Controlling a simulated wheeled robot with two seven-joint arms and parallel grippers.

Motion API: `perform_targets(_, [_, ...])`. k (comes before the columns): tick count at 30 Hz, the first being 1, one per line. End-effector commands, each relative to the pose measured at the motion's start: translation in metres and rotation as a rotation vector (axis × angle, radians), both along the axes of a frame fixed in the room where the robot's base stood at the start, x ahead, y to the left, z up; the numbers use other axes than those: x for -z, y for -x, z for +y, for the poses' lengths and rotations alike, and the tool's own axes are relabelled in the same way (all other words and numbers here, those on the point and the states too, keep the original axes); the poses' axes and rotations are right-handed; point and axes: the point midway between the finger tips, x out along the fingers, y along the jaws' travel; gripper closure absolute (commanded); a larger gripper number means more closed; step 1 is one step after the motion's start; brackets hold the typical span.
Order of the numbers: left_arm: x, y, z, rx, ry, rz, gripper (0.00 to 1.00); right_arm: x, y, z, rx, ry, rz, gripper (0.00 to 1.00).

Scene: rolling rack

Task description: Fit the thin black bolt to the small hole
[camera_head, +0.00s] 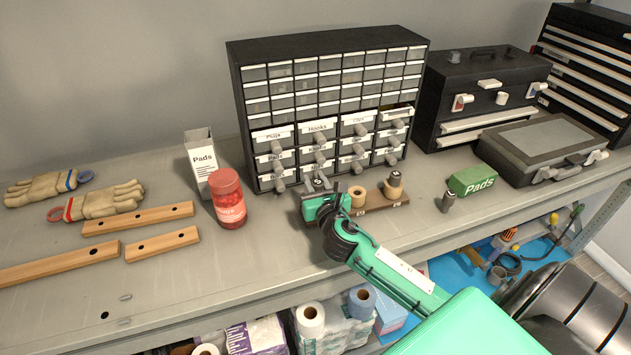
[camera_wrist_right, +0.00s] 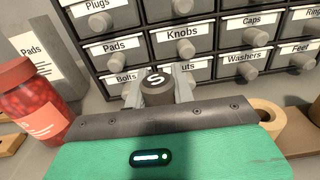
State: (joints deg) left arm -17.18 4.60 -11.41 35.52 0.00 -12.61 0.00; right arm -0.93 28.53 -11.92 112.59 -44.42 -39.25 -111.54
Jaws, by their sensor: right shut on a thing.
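My right gripper (camera_head: 319,184) is shut on a dark bolt (camera_wrist_right: 157,88) with a white S on its round top. Its shaft is hidden in the right wrist view. The gripper holds it just above or at the left end of the brown board (camera_head: 400,207), in front of the drawer cabinet. On the board stand a pale ring-shaped collar (camera_head: 357,196) and a taller pale collar with a grey-topped bolt (camera_head: 393,184) in it. The small hole is hidden behind my gripper, and I cannot tell whether the bolt touches it. My left gripper is not in view.
The drawer cabinet (camera_head: 330,105) stands close behind. A red jar (camera_head: 228,198) and a Pads box (camera_head: 201,162) stand left. Another dark bolt (camera_head: 447,201) and a green Pads box (camera_head: 472,182) are right. The bench front is clear.

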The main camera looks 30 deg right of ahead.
Motion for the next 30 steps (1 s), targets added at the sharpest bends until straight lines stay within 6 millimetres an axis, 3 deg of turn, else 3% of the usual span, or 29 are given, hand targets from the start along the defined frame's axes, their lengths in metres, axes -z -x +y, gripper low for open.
perform_targets(30, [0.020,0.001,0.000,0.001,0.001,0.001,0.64,0.030,0.000,0.000,0.000,0.000,0.000,1.00])
